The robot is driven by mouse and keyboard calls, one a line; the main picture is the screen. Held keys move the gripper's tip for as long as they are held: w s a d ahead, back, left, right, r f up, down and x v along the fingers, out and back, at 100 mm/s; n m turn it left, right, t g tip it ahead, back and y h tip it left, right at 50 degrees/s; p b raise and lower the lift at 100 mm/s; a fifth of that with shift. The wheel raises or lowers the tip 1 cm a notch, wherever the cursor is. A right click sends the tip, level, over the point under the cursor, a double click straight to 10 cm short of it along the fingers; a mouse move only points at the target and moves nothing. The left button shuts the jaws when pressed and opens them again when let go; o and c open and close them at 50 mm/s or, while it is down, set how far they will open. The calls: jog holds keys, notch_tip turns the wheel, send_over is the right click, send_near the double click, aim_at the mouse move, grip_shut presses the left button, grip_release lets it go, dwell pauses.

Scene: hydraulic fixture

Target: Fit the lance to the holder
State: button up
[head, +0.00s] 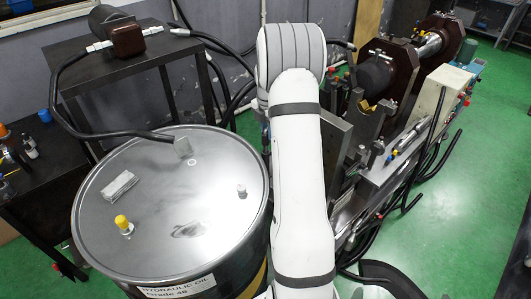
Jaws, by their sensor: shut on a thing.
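My gripper is not visible; my white arm rises through the middle of the head view, and its far end hides what is behind it. I cannot pick out the lance or its holder for certain. I cannot tell whether the hose is fixed to that block. A fitting with a yellow cap (122,223) and a small grey fitting (242,191) stand on the lid.
A brown pump (128,40) sits on a dark table (80,75) behind. The hydraulic machine (390,80) is close on the right. Green floor (475,150) is clear farther right.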

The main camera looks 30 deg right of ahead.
jog(key=shift+f+b, duration=1.2)
jog(key=shift+f, duration=0.65)
dwell(0.4)
jog(key=o, duration=1)
jog(key=shift+o, duration=0.2)
notch_tip(320, 180, up, 8)
jog(key=shift+f+b, duration=0.25)
jog(key=shift+b, duration=0.25)
jog(key=shift+a+r, duration=0.2)
jog(key=shift+r, duration=0.1)
jog(key=s+a+r+m+t, duration=0.1)
jog(key=s+a+r+m, duration=0.35)
jog(key=s+a, duration=0.2)
jog(key=s+a+r+m, duration=0.4)
jog(key=s+a+m, duration=0.1)
jog(key=a, duration=0.3)
jog(key=s+a+f+m+t, duration=0.1)
jog(key=s+a+m, duration=0.4)
jog(key=s, duration=0.3)
jog(key=s+a+m+t, duration=0.1)
jog(key=s+a+m, duration=0.4)
jog(key=s, duration=0.4)
jog(key=shift+s+f+m, duration=0.15)
jog(key=shift+f+m, duration=0.2)
jog(key=shift+f, duration=0.05)
